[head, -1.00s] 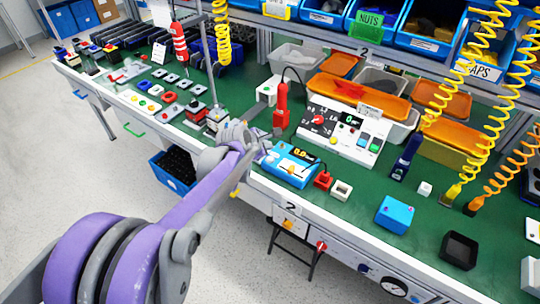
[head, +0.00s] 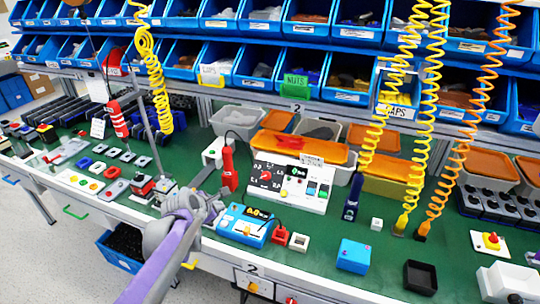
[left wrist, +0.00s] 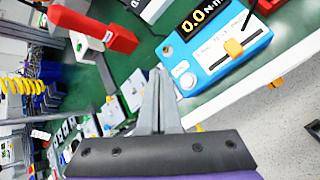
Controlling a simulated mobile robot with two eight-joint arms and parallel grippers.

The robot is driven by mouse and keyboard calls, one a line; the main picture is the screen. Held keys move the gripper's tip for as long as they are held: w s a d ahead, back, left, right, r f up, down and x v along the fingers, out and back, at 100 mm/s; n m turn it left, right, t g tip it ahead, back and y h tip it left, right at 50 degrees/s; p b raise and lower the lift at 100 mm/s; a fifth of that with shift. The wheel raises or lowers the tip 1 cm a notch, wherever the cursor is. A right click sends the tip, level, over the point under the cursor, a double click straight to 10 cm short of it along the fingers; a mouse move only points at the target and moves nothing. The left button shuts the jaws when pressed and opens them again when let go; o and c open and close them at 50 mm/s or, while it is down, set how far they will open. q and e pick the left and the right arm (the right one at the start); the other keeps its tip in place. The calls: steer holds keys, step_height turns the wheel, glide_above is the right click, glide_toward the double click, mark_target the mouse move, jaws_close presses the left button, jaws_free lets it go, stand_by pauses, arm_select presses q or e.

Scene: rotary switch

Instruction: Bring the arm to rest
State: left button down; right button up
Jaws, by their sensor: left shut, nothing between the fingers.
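The white switch panel (head: 290,188) stands on the green bench, with a red rotary knob (head: 266,176) on its sloped face. My left gripper (head: 217,197) is in front of and to the left of the panel, near the bench's front edge. Its fingers are together and empty; they also show closed in the left wrist view (left wrist: 160,76). A blue meter box (head: 245,225) lies just right of the gripper. It fills the upper right of the left wrist view (left wrist: 215,45), its display reading 0.0. My right gripper is not in view.
A red tool (head: 229,168) stands behind the meter box. Coiled yellow hoses (head: 385,100) hang over the bench. Blue bins line the shelves.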

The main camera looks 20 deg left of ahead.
arm_select(q)
steer(key=s+d+r+m+g+p, duration=0.2)
steer(key=s+d+r+m+p, duration=0.1)
steer(key=s+d+m, duration=1.05)
steer(key=s+d+f+m+g+p, duration=0.1)
steer(key=s+f+m+p, duration=0.1)
steer(key=s+m, duration=1.1)
steer(key=shift+s+d+f+m+g, duration=0.2)
steer(key=shift+s+d+m+g, duration=0.2)
steer(key=shift+s, duration=0.25)
